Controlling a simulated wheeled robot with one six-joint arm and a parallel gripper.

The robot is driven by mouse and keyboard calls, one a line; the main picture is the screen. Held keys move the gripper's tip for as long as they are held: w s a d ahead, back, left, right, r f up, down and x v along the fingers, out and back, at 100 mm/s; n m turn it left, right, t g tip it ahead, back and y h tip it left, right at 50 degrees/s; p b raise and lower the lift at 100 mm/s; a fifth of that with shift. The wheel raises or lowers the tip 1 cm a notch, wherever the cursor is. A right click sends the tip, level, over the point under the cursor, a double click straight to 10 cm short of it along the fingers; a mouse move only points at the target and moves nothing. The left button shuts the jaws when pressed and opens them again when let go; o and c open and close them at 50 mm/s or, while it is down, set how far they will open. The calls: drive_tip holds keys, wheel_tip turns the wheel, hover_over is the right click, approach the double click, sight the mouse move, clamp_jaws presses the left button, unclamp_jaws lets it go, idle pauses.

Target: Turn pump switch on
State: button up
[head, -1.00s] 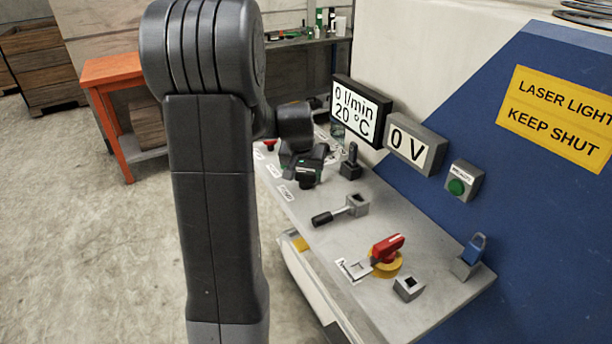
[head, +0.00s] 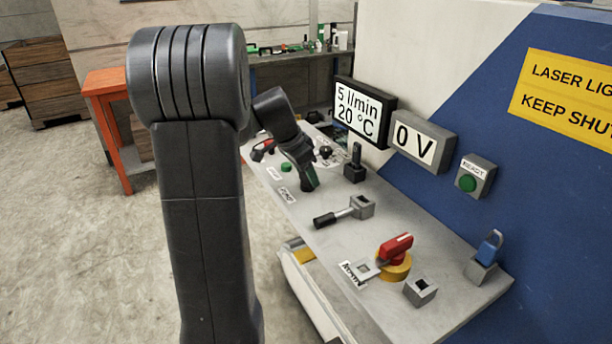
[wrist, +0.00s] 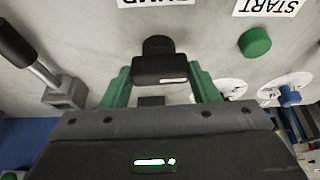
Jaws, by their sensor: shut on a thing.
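The pump switch (wrist: 160,68) is a black knob on the grey panel, below the upside-down PUMP label (wrist: 155,2) in the wrist view. My gripper (wrist: 158,78) has its green fingers on both sides of the knob, shut on it. In the head view, my gripper (head: 309,180) is tilted over the panel beside the PUMP label (head: 287,195) and hides the switch. The flow display (head: 360,110) reads 5 l/min and 20 °C.
A lever (head: 345,212), a red rotary switch (head: 395,250) on a yellow base and a black upright switch (head: 355,165) stand nearby on the panel (head: 320,260). A green START button (wrist: 255,42) is close to my gripper. The voltage display (head: 418,142) reads 0 V.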

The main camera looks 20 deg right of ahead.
drive_tip(key=shift+m, duration=0.3)
idle(0.4)
drive_tip(key=o, duration=1)
drive_tip(key=v, duration=1.4)
drive_tip(key=shift+w+p, duration=0.2)
drive_tip(key=shift+p, duration=0.2)
drive_tip(key=shift+d+f, duration=0.1)
drive_tip(key=b+x, duration=0.1)
drive_tip(key=x, duration=1.2)
drive_tip(key=shift+s+d+f, duration=0.1)
drive_tip(key=shift+f, duration=0.25)
drive_tip(key=shift+r, duration=0.1)
